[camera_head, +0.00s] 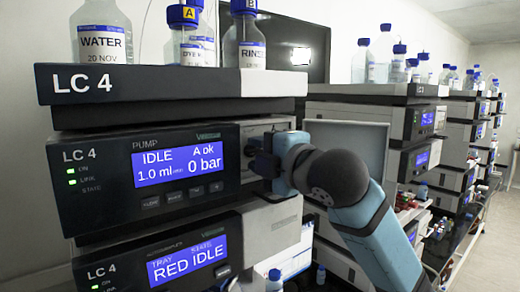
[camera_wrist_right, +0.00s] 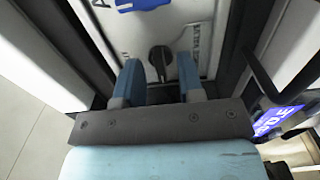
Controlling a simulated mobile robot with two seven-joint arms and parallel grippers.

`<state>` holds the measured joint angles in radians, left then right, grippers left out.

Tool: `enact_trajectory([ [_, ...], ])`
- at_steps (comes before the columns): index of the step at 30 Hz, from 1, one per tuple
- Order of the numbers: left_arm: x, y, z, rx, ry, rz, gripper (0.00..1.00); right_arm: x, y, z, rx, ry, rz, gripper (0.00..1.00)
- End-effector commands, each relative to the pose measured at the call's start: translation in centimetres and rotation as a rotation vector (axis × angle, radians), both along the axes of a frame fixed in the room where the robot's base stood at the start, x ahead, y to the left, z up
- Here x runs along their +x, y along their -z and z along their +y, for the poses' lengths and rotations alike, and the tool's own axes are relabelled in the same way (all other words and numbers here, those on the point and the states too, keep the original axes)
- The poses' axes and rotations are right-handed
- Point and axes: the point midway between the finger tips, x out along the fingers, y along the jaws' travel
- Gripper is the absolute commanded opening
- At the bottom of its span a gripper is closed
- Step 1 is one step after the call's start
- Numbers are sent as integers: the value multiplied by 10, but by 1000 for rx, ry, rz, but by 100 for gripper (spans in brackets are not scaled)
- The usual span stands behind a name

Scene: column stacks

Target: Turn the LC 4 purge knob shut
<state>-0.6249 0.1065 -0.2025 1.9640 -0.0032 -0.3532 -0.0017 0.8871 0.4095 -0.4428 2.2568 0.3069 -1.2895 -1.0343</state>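The LC 4 pump unit (camera_head: 95,200) has a lit blue display reading IDLE, A ok, 1.0 ml and 0 bar. In the right wrist view a dark purge knob (camera_wrist_right: 159,59) sits on the pale panel, its long grip running roughly up and down the picture. My right gripper (camera_wrist_right: 158,75) has its two blue fingers apart, one on each side of the knob, with a visible gap on both sides. In the head view my right gripper (camera_head: 258,155) is at the pump's right-hand panel and hides most of the knob area. My left gripper is in neither view.
A dark-edged top tray (camera_head: 170,84) marked LC 4 carries bottles, including a WATER bottle (camera_head: 102,38), above the pump. A lower unit (camera_head: 120,268) reads RED IDLE. More instrument stacks (camera_head: 412,120) stand to the right, with an aisle floor beyond.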

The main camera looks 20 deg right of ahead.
Motion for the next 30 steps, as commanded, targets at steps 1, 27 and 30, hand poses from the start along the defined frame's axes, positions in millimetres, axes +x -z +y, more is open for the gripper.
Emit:
enact_trajectory([
  [1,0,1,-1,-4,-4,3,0,1,0,1,0,0,0,35],
  [27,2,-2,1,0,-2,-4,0,1,0,1,68,-1,26,0],
  [30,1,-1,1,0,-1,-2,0,1,1,1,124,-2,46,0],
])
